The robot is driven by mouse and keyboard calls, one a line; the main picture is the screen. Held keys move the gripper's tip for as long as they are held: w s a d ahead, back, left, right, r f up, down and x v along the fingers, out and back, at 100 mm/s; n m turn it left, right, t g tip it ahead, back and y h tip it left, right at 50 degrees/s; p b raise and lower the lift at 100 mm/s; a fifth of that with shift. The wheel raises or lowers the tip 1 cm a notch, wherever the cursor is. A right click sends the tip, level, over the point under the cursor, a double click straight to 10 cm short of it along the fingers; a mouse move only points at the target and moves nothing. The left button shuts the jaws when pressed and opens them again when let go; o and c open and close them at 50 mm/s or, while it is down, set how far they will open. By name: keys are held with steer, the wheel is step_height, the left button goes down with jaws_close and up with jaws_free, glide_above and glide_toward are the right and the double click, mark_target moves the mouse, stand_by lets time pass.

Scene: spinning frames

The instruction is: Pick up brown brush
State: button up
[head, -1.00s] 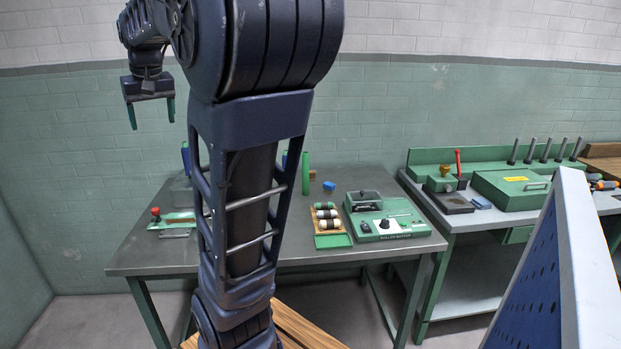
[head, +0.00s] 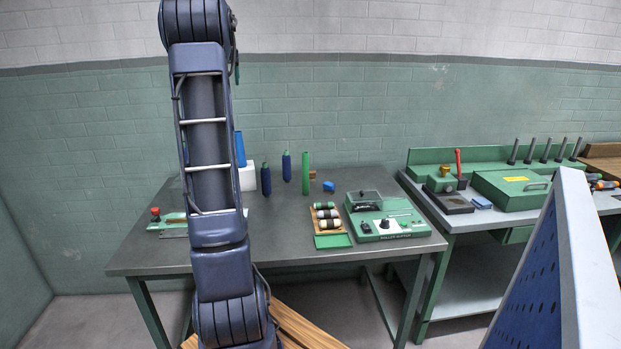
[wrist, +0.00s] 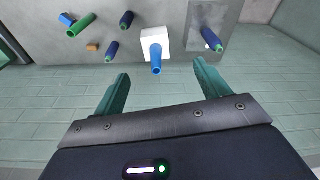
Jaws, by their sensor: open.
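The brown piece is beyond and to the left of the fingers there. In the head view my arm hides most of the gripper.
On the grey table (head: 285,243) stand a green cylinder (head: 306,173), dark blue bottles (head: 266,180), a blue cylinder on a white block (wrist: 164,40), a tray of rollers (head: 326,222) and a green machine (head: 386,222). A blue panel (head: 545,270) stands at front right.

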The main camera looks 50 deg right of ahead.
steer(key=d+f+m, duration=0.1)
steer(key=d+f, duration=0.2)
steer(key=d, duration=0.9)
steer(key=m+g+y, duration=0.1)
steer(key=m+g, duration=0.1)
steer(key=m, duration=0.1)
glide_above(311, 172)
step_height(311, 172, down, 12)
steer(key=f, duration=1.9)
steer(key=a+f, duration=0.1)
steer(key=f, duration=0.9)
steer(key=shift+s+f, duration=0.2)
steer(key=shift+s, duration=0.15)
steer(key=shift+w+d+f, duration=0.1)
steer(key=shift+w+f, duration=0.05)
steer(key=shift+f, duration=1.1)
steer(key=shift+w+d+f, duration=0.1)
steer(key=shift+f, duration=1.15)
steer(key=c, duration=1.1)
steer(key=shift+o, duration=0.2)
steer(key=shift+r, duration=0.1)
